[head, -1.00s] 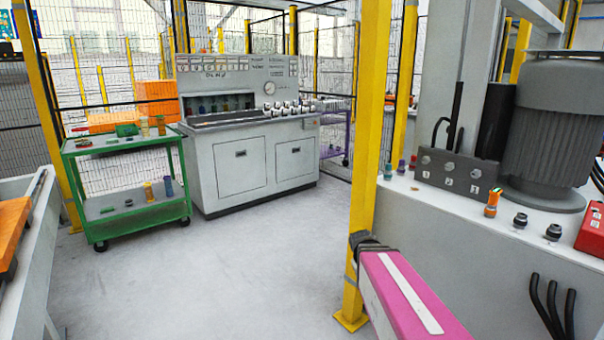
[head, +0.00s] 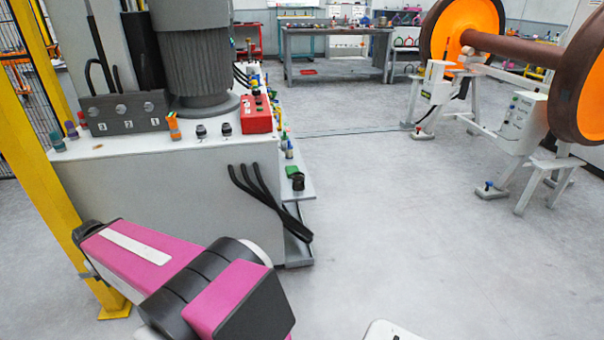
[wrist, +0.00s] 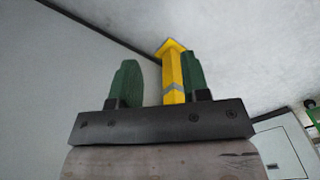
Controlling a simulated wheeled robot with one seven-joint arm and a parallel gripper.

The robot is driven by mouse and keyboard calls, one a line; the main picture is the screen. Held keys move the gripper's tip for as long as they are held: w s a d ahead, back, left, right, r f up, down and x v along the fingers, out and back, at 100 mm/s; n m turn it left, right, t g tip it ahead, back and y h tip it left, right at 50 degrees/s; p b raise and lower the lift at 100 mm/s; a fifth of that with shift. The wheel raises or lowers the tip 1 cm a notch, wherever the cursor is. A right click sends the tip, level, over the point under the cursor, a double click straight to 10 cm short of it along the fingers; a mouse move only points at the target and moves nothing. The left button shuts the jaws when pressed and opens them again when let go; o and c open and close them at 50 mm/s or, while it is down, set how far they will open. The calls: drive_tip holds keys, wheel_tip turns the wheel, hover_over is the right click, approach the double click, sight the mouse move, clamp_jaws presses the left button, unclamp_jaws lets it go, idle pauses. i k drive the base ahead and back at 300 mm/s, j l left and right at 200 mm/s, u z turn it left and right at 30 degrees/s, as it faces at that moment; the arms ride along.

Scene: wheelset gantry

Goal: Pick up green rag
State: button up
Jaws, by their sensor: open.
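A small green thing (head: 292,172), possibly the green rag, lies on a low ledge at the right side of the grey machine in the head view. It is too small to be sure. My gripper (wrist: 160,62) shows in the wrist view with its two green fingers apart and nothing between them. A yellow post (wrist: 173,80) shows behind the gap. My pink and black arm is in the lower left of the head view, apart from the green thing. The gripper itself does not show in the head view.
The grey machine cabinet (head: 190,190) with black hoses stands beside my arm. A red box (head: 256,113) sits on it. A workbench (head: 335,52) stands at the back. A wheelset with orange wheels (head: 460,25) is on stands at right. The floor between is clear.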

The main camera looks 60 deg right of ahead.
sight(289, 170)
drive_tip(key=z, duration=0.4)
drive_tip(key=k+z, duration=0.1)
drive_tip(key=z, duration=0.75)
drive_tip(key=k+l+z, duration=0.1)
drive_tip(key=z, duration=0.7)
drive_tip(key=u, duration=1.1)
drive_tip(key=l+z, duration=0.15)
drive_tip(key=l, duration=0.3)
drive_tip(key=i+l+z, duration=0.15)
drive_tip(key=l, duration=0.25)
drive_tip(key=l+z, duration=0.15)
drive_tip(key=l, duration=0.3)
drive_tip(key=i+l+z, duration=0.15)
drive_tip(key=l, duration=0.25)
